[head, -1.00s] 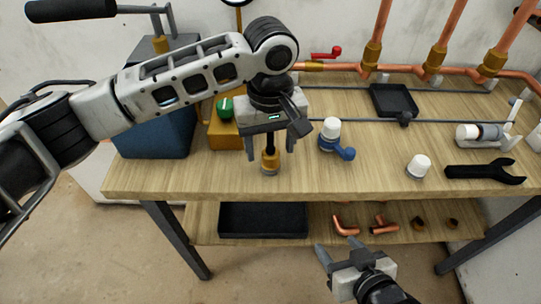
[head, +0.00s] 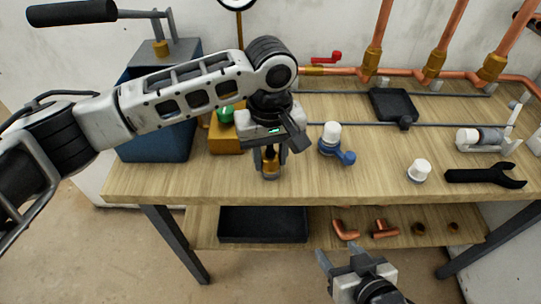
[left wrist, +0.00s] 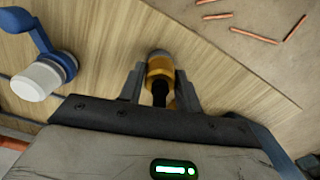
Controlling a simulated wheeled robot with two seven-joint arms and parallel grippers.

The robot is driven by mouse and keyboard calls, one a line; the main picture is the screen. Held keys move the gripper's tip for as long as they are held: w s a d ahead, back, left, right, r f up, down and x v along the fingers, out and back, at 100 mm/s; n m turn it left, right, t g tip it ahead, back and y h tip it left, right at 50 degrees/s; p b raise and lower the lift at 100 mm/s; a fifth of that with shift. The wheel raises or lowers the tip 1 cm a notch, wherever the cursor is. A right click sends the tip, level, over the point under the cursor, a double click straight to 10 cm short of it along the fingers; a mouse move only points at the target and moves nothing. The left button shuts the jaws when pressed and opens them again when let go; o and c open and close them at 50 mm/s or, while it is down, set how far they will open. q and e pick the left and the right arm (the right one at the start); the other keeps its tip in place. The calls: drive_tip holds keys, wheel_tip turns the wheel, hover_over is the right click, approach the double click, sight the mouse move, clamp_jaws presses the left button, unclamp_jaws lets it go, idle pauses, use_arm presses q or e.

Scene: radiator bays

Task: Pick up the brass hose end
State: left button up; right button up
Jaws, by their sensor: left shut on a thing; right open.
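The brass hose end (head: 270,162) stands upright near the front edge of the bench, on a grey base, with a dark hose part above it. My left gripper (head: 269,165) points down from above with its fingers on either side of it, shut on it. In the left wrist view the brass hose end (left wrist: 160,70) sits between the two fingers of the left gripper (left wrist: 160,78). My right gripper (head: 339,257) is open and empty, in front of the bench at the lower shelf's height.
A blue-and-white valve (head: 331,137) stands just right of the left gripper. A white cap (head: 419,170) and a black wrench (head: 485,175) lie further right. A blue tank (head: 158,135) and a yellow block (head: 224,139) are at left. Copper fittings (head: 345,230) lie on the lower shelf.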

sight(271, 155)
use_arm(q)
drive_tip(key=shift+r, duration=0.45)
wheel_tip(271, 155, up, 2)
drive_tip(key=shift+r, duration=0.15)
drive_tip(key=s+a+r+p, duration=0.1)
drive_tip(key=s+r+p, duration=0.7)
drive_tip(key=s+r, duration=0.6)
drive_tip(key=shift+r+p, duration=0.35)
drive_tip(key=shift+p, duration=0.05)
use_arm(e)
drive_tip(key=shift+g+h, duration=0.3)
drive_tip(key=shift+h, duration=0.1)
drive_tip(key=r, duration=0.1)
drive_tip(key=d+r, duration=0.1)
drive_tip(key=r, duration=0.1)
drive_tip(key=shift+s+d+r, duration=0.25)
drive_tip(key=shift+s+r, duration=0.05)
drive_tip(key=shift+r, duration=0.05)
use_arm(q)
drive_tip(key=shift+w, duration=0.1)
use_arm(e)
drive_tip(key=shift+f, duration=0.1)
